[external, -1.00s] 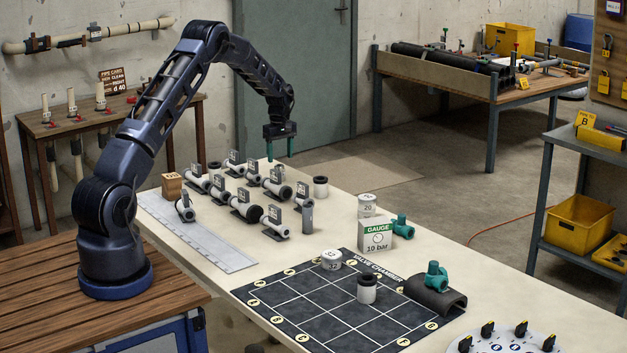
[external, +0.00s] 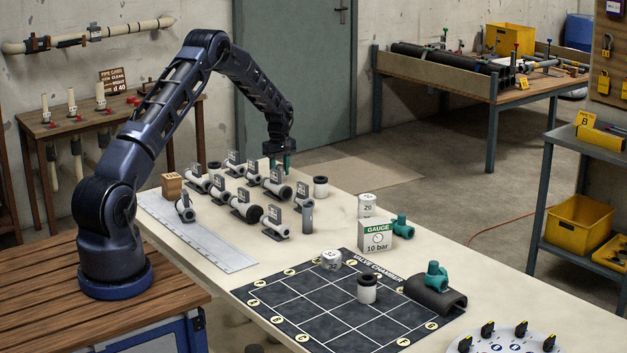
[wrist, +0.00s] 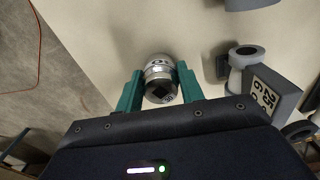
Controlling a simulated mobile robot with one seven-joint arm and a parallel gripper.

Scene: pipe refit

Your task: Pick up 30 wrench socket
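A silvery round socket (wrist: 159,68) with a dark square hole shows in the wrist view, between the two teal fingers of my gripper (wrist: 160,82). In the external view my gripper (external: 279,163) points down at the far end of the pale table, behind the rows of fittings. The socket is not clearly visible there.
Grey-white pipe fittings with dark label plates (external: 273,222) stand in rows close to my gripper; one plate (wrist: 266,96) is just right of it in the wrist view. A dark-topped cylinder (external: 321,187) stands nearby. The gauge box (external: 374,237) and gridded mat (external: 320,310) are farther forward.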

